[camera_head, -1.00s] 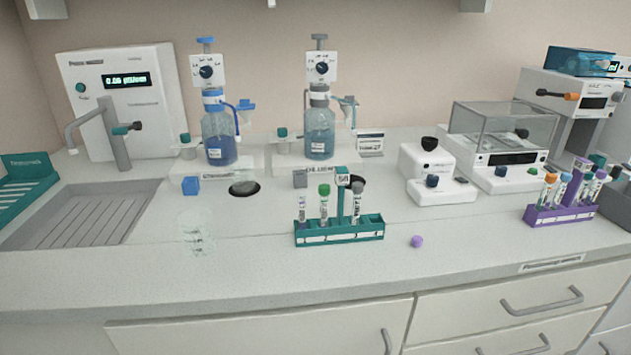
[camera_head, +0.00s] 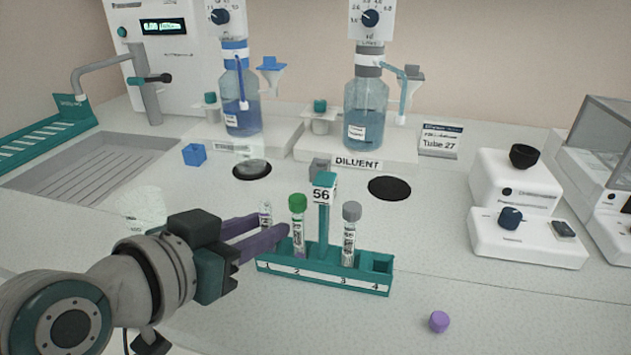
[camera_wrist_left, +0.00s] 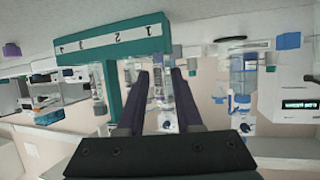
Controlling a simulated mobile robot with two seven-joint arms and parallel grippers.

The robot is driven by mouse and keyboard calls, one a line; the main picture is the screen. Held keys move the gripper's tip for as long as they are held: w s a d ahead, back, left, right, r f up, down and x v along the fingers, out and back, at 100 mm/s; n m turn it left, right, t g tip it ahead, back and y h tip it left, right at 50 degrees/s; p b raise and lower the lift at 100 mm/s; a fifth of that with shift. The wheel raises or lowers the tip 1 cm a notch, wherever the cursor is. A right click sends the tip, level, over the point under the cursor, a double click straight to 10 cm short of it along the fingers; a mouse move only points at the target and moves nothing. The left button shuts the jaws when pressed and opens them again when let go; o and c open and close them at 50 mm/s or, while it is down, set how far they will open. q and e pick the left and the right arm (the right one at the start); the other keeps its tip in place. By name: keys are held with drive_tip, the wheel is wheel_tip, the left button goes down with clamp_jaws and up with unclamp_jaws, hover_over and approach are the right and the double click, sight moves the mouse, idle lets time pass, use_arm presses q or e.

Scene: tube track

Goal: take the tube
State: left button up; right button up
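The teal rack (camera_head: 325,275) numbered 1 to 4 stands on the bench with a "56" sign. Slot 1 holds an uncapped clear tube (camera_head: 265,213), slot 2 a green-capped tube (camera_head: 298,232), slot 3 a grey-capped tube (camera_head: 350,235). Slot 4 looks empty. My left gripper (camera_head: 273,225) reaches in from the left at the rack's slot 1 end; its purple fingers are apart, beside or around the uncapped tube and partly hiding it. In the left wrist view the fingers (camera_wrist_left: 160,75) are apart near the upside-down rack (camera_wrist_left: 110,43); contact cannot be told. My right gripper is not in view.
A loose purple cap (camera_head: 439,321) lies right of the rack. Behind it stand a blue bottle (camera_head: 241,100), the diluent bottle (camera_head: 367,105) and a dark round opening (camera_head: 389,188). A blue cube (camera_head: 194,154) is at left. A white device (camera_head: 525,225) stands at right.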

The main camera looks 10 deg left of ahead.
use_arm(q)
drive_tip(key=x, duration=0.4)
drive_tip(key=shift+w+d+r+b, duration=0.1)
drive_tip(key=shift+w+r+b, duration=0.1)
drive_tip(key=shift+w+b, duration=0.2)
clamp_jaws()
